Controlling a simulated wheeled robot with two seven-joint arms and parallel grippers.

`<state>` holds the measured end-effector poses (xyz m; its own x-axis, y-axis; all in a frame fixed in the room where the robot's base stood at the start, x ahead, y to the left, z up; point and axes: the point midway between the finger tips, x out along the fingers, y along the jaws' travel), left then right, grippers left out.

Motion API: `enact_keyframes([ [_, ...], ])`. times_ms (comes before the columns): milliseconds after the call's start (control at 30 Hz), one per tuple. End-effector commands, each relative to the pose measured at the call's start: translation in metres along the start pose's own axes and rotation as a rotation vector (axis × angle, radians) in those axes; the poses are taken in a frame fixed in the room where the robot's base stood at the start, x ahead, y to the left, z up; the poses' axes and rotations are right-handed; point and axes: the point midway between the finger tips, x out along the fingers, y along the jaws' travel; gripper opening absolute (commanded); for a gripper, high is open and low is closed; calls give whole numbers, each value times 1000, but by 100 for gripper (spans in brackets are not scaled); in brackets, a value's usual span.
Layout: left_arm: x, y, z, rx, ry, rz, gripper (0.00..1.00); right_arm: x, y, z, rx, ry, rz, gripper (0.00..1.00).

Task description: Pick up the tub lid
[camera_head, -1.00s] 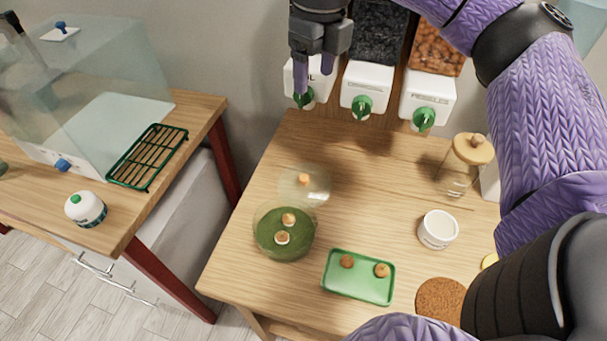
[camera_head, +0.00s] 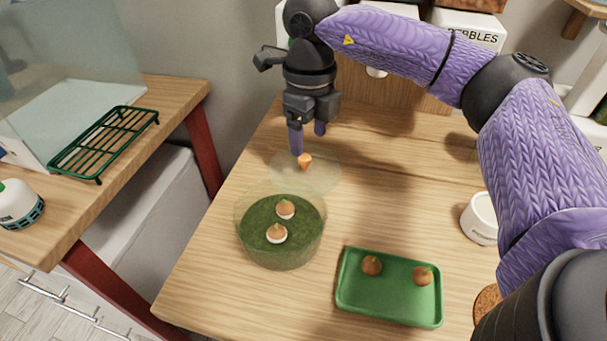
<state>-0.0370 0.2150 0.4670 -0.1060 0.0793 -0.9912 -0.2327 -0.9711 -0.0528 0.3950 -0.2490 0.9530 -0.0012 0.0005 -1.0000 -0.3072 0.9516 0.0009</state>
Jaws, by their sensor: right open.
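The tub lid (camera_head: 322,178) is a clear, round, see-through disc with an orange-brown knob (camera_head: 304,161). It lies on the wooden table just behind the glass tub (camera_head: 283,252), which has green filling and two brown-and-white bulb-like pieces in it. My right gripper (camera_head: 307,143) points down above the lid, with its two purple fingers apart and nothing between them. The fingertips are close to the knob, a little behind or above it; the exact gap is hard to tell. My left gripper does not show.
A green tray (camera_head: 390,312) with two brown bulbs stands right of the tub. A white pot (camera_head: 480,219) is further right, partly behind my arm. Dispensers (camera_head: 468,35) line the back. A side table (camera_head: 178,93) holds a green rack (camera_head: 104,141).

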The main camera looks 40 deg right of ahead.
Motion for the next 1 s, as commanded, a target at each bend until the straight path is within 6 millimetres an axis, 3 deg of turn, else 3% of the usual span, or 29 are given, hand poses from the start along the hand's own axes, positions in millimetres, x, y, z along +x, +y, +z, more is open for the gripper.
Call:
enact_keyframes([
  [200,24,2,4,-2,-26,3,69,45,1,7,0,4,1,72],
  [433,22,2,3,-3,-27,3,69,45,1,7,1,-1,0,70],
  [767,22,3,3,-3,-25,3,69,45,1,7,0,-1,0,0],
  [1000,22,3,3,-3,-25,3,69,45,1,7,0,0,0,0],
])
